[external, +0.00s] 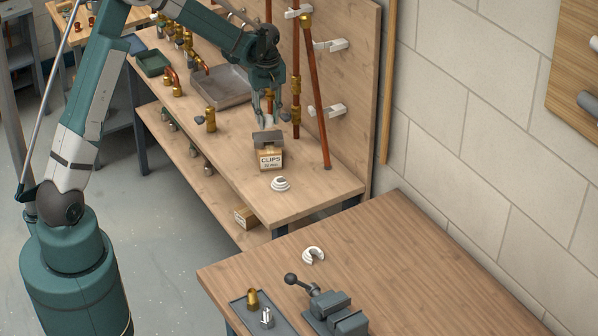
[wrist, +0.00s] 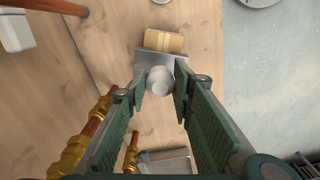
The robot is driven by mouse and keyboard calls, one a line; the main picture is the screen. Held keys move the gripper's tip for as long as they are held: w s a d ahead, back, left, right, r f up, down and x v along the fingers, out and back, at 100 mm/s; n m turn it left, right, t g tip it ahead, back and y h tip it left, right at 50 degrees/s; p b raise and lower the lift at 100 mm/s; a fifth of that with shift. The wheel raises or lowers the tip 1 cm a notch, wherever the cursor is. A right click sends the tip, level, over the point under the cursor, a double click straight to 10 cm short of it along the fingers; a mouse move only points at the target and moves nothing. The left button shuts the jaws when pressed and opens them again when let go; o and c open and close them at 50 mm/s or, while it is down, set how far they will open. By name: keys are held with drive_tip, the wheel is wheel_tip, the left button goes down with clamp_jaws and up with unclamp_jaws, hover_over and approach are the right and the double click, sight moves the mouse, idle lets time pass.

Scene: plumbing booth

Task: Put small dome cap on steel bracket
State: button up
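The small dome cap (wrist: 160,80) is a pale, rounded piece between my fingertips in the wrist view. My gripper (wrist: 160,96) has a fingertip against each side of it and appears shut on it. In the external view my gripper (external: 269,112) points down just above the steel bracket (external: 268,138), and a pale bit of the cap shows between the fingers. The grey bracket also shows in the wrist view (wrist: 143,56), partly hidden behind the cap. I cannot tell whether the cap touches the bracket.
A box marked CLIPS (external: 270,159) stands at the bracket. Copper pipes (external: 317,105) rise on the right; a brass fitting (external: 211,120) and a grey tray (external: 220,87) lie to the left. A white ringed piece (external: 280,184) sits in front. The bench (external: 330,189) is bare at front right.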

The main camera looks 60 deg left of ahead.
sight(268, 137)
drive_tip(key=shift+f, duration=0.25)
drive_tip(key=shift+f, duration=1.85)
drive_tip(key=shift+f, duration=0.2)
drive_tip(key=o, duration=0.7)
drive_tip(key=shift+c, duration=0.2)
drive_tip(key=shift+r, duration=0.1)
wheel_tip(268, 137, up, 12)
drive_tip(key=shift+r, duration=0.1)
